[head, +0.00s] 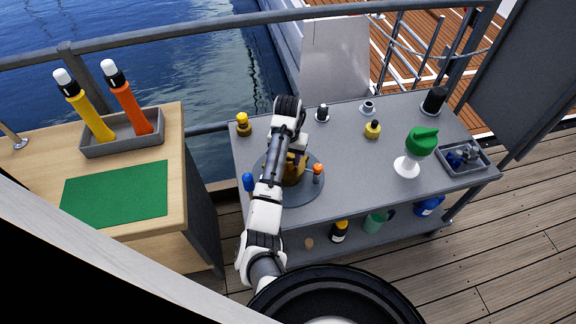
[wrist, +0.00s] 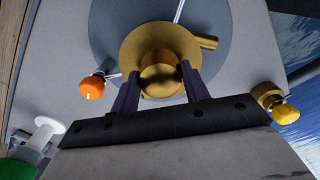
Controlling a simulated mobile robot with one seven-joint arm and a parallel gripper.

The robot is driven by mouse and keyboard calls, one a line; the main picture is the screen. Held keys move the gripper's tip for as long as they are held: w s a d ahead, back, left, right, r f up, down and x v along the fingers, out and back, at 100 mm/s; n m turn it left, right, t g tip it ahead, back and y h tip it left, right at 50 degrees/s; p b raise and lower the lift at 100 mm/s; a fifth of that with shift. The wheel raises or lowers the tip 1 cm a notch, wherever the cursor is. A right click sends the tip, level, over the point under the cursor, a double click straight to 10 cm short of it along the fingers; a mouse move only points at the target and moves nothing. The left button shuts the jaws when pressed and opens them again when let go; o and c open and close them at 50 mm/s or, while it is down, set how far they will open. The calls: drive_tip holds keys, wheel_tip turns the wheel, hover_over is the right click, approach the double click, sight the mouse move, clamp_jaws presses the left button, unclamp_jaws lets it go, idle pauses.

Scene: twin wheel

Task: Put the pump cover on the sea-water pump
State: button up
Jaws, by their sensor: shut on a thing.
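The sea-water pump is a brass body (wrist: 208,42) with a short side pipe, on a round grey base (wrist: 108,35) on the grey table. In the head view the brass (head: 294,172) is partly hidden by my arm. My gripper (wrist: 158,74) points down over the pump's middle, its two dark fingers shut on a round brass piece (wrist: 160,82), which looks like the pump cover. In the head view my gripper (head: 297,158) is mostly hidden. The cover lines up roughly with the pump; I cannot tell whether it touches or hovers.
An orange-knobbed part (head: 318,170) and a blue-knobbed part (head: 248,181) stand at the base's edge. A yellow-topped brass fitting (head: 243,124), a green-topped white stand (head: 421,141) and a grey tray (head: 477,168) are on the table.

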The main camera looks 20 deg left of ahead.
drive_tip(key=shift+f, duration=0.45)
drive_tip(key=o, duration=1.5)
wheel_tip(320, 180, up, 14)
drive_tip(key=p, duration=0.3)
drive_tip(key=shift+f, duration=0.1)
